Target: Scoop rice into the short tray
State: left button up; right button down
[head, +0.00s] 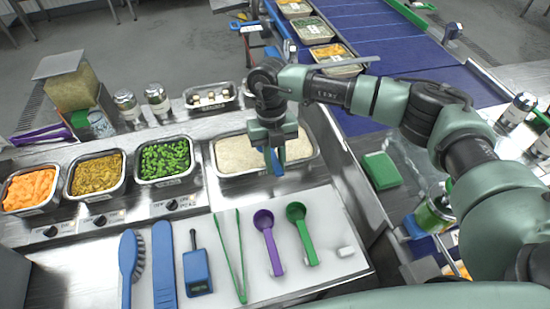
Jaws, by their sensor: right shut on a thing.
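White rice (236,153) fills a wide steel pan (226,174) at the right end of the row of food pans. My right gripper (273,150) is over the right half of this pan, pointing down. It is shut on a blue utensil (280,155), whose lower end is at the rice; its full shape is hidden. Filled trays stand on the blue conveyor at the back, the nearest one (338,69) holding orange and pale food. I cannot tell which tray is the short one. My left gripper is not in view.
Pans of orange food (30,188), brown food (95,174) and green food (165,158) stand left of the rice. A white board (330,236) in front holds a brush, tongs, a purple scoop (269,240) and a green scoop (301,232). The blue conveyor (395,50) runs behind.

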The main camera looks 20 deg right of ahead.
jog(key=b+x, duration=0.1)
jog(key=x, duration=0.2)
jog(key=w+b+x, duration=0.1)
jog(key=b+x, duration=0.1)
jog(key=x, duration=0.1)
jog(key=shift+w+f, duration=0.1)
jog(key=shift+f, duration=0.15)
jog(key=shift+w+f+b, duration=0.2)
jog(key=shift+w+b, duration=0.05)
jog(key=shift+b, duration=0.35)
jog(key=w+b, duration=0.3)
jog(key=shift+w, duration=0.25)
jog(key=shift+w+r+b, duration=0.25)
jog(key=shift+w+b, duration=0.5)
jog(key=shift+w, duration=0.1)
jog(key=shift+r, duration=0.1)
jog(key=shift+p+v, duration=0.85)
jog(key=shift+v, duration=0.45)
jog(key=shift+s+r+p, duration=0.2)
jog(key=shift+r+p, duration=1.65)
jog(key=shift+r, duration=1.25)
